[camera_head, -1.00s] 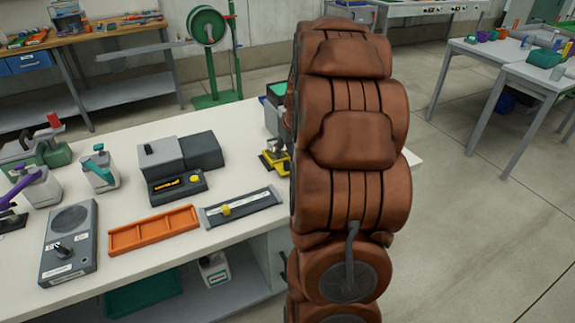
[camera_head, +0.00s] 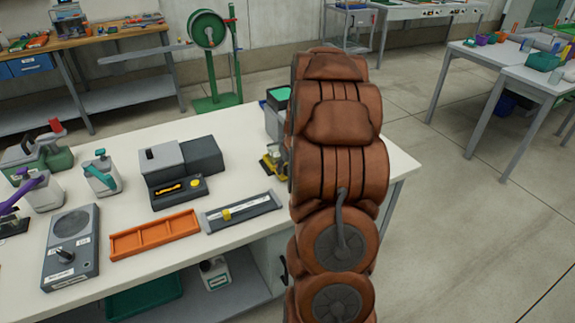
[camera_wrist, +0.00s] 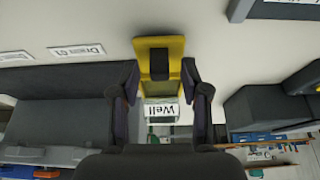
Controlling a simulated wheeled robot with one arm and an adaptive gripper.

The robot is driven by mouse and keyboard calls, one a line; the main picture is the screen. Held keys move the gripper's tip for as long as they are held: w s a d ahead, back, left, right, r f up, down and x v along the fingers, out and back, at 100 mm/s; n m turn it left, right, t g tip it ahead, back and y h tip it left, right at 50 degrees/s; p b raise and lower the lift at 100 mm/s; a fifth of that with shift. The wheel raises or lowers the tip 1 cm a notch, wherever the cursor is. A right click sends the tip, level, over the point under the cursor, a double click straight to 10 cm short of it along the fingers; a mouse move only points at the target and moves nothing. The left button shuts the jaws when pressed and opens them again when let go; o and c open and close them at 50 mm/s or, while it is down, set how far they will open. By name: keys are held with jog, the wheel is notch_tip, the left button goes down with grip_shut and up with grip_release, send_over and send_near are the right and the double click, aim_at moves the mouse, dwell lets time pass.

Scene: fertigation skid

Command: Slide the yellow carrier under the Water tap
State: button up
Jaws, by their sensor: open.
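A yellow piece with a dark block on it, which looks like the yellow carrier (camera_wrist: 174,47), is in the upper middle of the wrist view. A white label reading "Well" (camera_wrist: 161,111) shows just below it, between the fingers. My gripper (camera_wrist: 161,92) is open, with its dark fingers left and right of the label and the yellow piece's lower end. I cannot tell whether they touch it. In the head view a yellow part (camera_head: 270,165) shows at the table's far right, partly behind my arm, which hides my gripper. I cannot make out a tap labelled Water.
Labels, one reading "Drain 01" (camera_wrist: 78,51), lie at the left in the wrist view. A dark grey box (camera_wrist: 262,110) stands at the right. On the white table are an orange tray (camera_head: 155,236), a grey slide gauge (camera_head: 241,212) and a grey device (camera_head: 183,165).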

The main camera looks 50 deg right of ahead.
grip_shut()
dwell(0.4)
dwell(0.4)
